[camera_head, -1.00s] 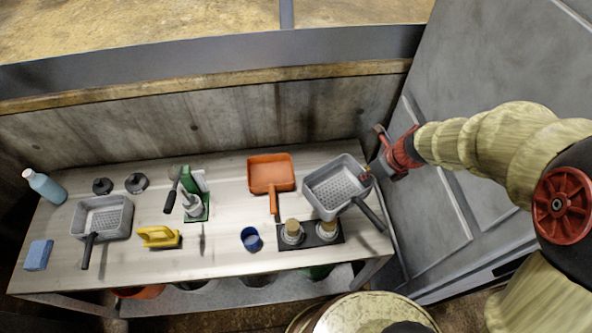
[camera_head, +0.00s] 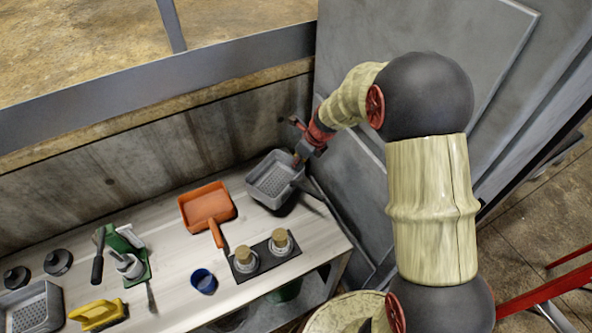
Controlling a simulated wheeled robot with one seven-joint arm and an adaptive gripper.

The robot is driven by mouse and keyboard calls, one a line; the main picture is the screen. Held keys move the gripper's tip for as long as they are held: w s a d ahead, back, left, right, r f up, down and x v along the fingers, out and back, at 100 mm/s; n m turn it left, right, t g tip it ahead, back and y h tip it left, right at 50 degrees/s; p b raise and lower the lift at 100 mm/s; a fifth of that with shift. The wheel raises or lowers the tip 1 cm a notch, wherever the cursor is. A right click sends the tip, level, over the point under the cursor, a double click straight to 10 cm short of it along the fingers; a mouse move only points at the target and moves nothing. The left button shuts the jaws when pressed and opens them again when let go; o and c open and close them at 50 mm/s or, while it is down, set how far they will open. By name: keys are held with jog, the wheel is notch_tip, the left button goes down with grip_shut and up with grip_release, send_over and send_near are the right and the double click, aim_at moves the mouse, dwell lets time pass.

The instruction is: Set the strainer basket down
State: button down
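A grey strainer basket (camera_head: 270,182) with a perforated floor is at the back right end of the table, its dark handle pointing to the lower right. My gripper (camera_head: 300,160) is at its back right rim and appears shut on that rim; the fingertips are small and partly hidden. The basket looks nearly level. I cannot tell whether its underside touches the table. A second grey strainer basket (camera_head: 38,310) lies at the left edge of the view, partly cut off.
An orange pan (camera_head: 207,205) lies left of the held basket. A black plate with two capped round fittings (camera_head: 262,254) is in front. A blue cup (camera_head: 203,281), yellow brush (camera_head: 98,314) and green-based tool (camera_head: 128,262) are further left. A grey panel (camera_head: 345,190) stands close on the right.

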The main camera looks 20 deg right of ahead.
jog(key=shift+w+d+f, duration=0.1)
jog(key=shift+w+f, duration=0.3)
jog(key=shift+f, duration=0.05)
notch_tip(320, 180, down, 3)
jog(key=shift+w+f+b, duration=0.1)
jog(key=shift+b, duration=1.1)
jog(key=c, duration=2.5)
grip_release()
jog(key=shift+o, duration=0.5)
jog(key=o, duration=0.4)
jog(key=shift+c, duration=0.2)
